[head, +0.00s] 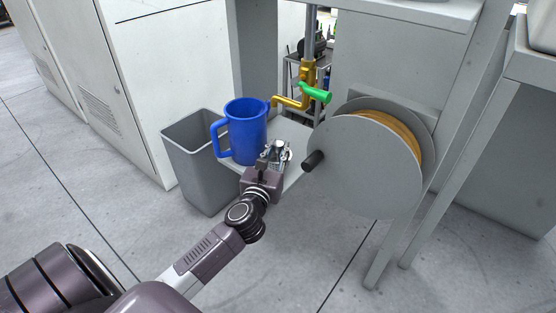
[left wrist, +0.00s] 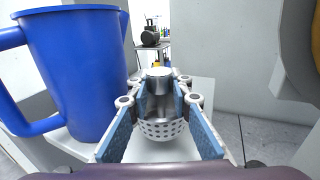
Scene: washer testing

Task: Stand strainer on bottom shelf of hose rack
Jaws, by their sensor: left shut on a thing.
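The strainer (left wrist: 162,129) is a small silver metal piece with a perforated basket below and a solid round cap on top. My left gripper (left wrist: 160,112) is shut on it, with blue-padded fingers on both sides, and holds it upright. In the head view my left gripper (head: 277,153) is over the white bottom shelf (head: 293,172) of the hose rack, right of the blue pitcher. The fingers mostly hide the strainer there. I cannot tell whether its base touches the shelf. My right gripper is not in view.
The blue pitcher (head: 247,131) stands on the shelf close to the left of my gripper. A hose reel (head: 365,165) is close on the right. A brass tap with a green handle (head: 315,92) is above and behind. A grey bin (head: 203,165) stands left.

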